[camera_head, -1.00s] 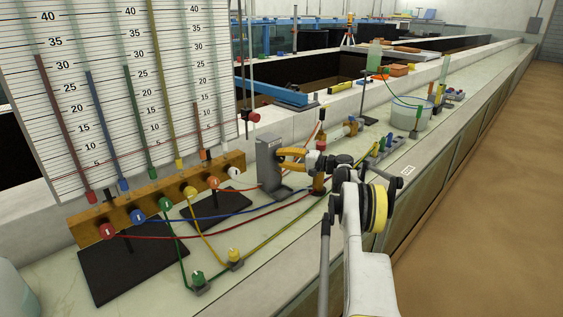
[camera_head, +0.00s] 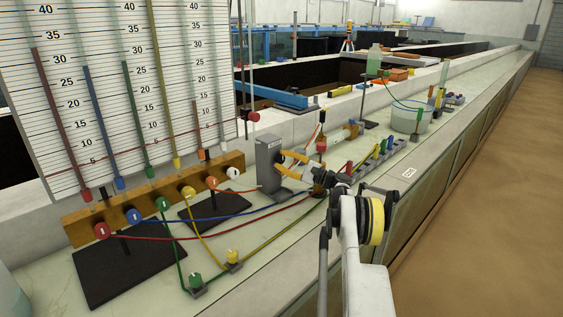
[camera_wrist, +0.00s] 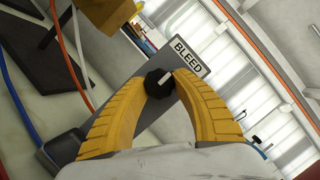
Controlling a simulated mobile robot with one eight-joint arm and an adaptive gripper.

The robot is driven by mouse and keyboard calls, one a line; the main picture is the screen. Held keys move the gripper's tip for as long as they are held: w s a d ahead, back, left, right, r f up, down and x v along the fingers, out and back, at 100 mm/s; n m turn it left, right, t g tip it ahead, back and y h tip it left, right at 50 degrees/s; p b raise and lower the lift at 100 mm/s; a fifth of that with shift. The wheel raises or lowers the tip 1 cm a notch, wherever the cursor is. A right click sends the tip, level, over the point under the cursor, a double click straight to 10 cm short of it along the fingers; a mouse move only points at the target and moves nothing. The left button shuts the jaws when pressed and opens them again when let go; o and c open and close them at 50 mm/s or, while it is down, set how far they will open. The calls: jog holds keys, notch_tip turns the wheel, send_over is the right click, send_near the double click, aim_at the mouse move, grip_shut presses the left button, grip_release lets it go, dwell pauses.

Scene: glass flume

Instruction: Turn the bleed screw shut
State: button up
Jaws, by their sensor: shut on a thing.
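The bleed screw is a black knob (camera_wrist: 160,84) with a white mark, on a grey block. In the wrist view the block carries a plate (camera_wrist: 188,57) reading BLEED. My gripper (camera_wrist: 161,78) has its two yellow fingers closed around the knob from both sides. How far the screw is turned cannot be told.
Coloured hoses run across the bench under my arm. A row of small coloured valves (camera_head: 372,150) lies to the right.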

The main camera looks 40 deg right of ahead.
jog(key=shift+m, duration=0.3)
jog(key=o, duration=1.2)
jog(key=v, duration=1.2)
jog(key=shift+f, duration=0.1)
jog(key=shift+a, duration=0.1)
